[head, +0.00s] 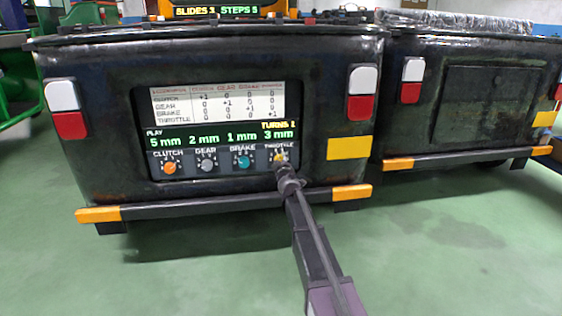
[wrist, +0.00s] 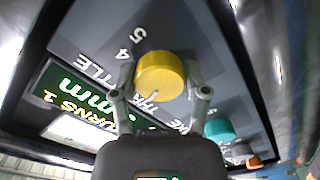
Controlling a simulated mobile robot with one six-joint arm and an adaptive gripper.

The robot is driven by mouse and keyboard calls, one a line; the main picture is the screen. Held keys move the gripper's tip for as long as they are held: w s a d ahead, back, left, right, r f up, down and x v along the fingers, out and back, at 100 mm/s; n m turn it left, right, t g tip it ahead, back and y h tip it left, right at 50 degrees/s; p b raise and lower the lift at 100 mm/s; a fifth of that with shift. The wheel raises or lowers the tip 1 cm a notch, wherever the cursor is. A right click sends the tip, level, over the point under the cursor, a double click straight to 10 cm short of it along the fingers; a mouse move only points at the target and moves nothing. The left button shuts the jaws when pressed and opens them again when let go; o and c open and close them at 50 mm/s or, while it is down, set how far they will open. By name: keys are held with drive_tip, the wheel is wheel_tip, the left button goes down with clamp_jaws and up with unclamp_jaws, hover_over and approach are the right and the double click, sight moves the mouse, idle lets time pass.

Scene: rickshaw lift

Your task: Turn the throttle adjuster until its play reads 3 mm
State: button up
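The throttle adjuster (wrist: 161,76) is a yellow knob with a pale pointer line on its face, beside a scale where 4 and 5 show. It is at the right end of the knob row in the head view (head: 280,157). The play display (head: 279,135) above it reads 3 mm. My gripper (wrist: 161,66) has one finger on each side of the knob, close against it, and appears shut on it. In the head view the gripper (head: 284,166) partly covers the knob and its scale.
To its left are the brake knob (head: 243,162), gear knob (head: 207,165) and clutch knob (head: 169,168), reading 1, 2 and 5 mm. A printed table (head: 217,105) is above them. A bumper bar (head: 220,203) runs below the panel. Green floor in front is clear.

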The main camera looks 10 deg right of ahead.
drive_tip(key=o, duration=0.4)
drive_tip(key=shift+c, duration=0.2)
drive_tip(key=s, duration=1.2)
